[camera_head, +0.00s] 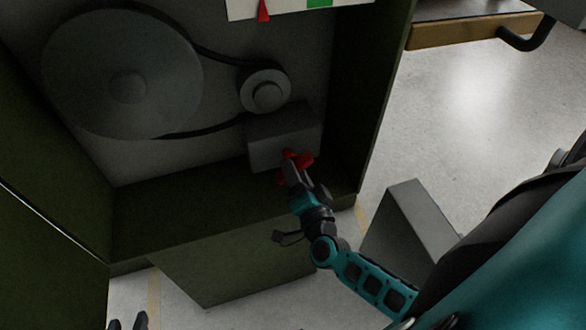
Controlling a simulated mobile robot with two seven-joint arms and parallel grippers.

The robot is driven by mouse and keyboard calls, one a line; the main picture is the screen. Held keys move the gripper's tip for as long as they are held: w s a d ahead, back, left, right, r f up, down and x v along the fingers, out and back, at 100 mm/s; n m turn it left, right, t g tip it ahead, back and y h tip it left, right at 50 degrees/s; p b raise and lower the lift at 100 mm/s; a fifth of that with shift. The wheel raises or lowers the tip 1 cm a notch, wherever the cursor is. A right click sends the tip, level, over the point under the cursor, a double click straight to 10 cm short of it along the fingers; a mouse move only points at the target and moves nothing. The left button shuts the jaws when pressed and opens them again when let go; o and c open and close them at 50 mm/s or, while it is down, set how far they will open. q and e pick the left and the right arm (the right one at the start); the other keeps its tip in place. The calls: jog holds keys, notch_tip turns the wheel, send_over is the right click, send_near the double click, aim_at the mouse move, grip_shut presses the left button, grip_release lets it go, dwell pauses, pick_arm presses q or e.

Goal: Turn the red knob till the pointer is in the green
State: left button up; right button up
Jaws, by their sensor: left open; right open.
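The red knob (303,159) sits on the front of a grey box (272,142) inside the cabinet, partly hidden by my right gripper. My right gripper (292,170) is open at the knob, with red showing on both sides of it; I cannot tell whether it touches. At the top edge, a white scale plate (286,13) carries a green zone (318,3). A red pointer (263,11) stands on the plate, left of the green. The plate's upper part is cut off. My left gripper (128,323) is open at the bottom edge, far from the knob, with only its fingertips showing.
A large pulley (123,88) and a small pulley (266,92) joined by a black belt (212,132) are on the cabinet's back wall. Dark green cabinet walls (372,90) flank the knob. A grey block-like thing (408,225) stands on the right.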

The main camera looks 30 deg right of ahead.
jog(key=shift+s, duration=0.1)
jog(key=shift+c, duration=0.3)
grip_shut()
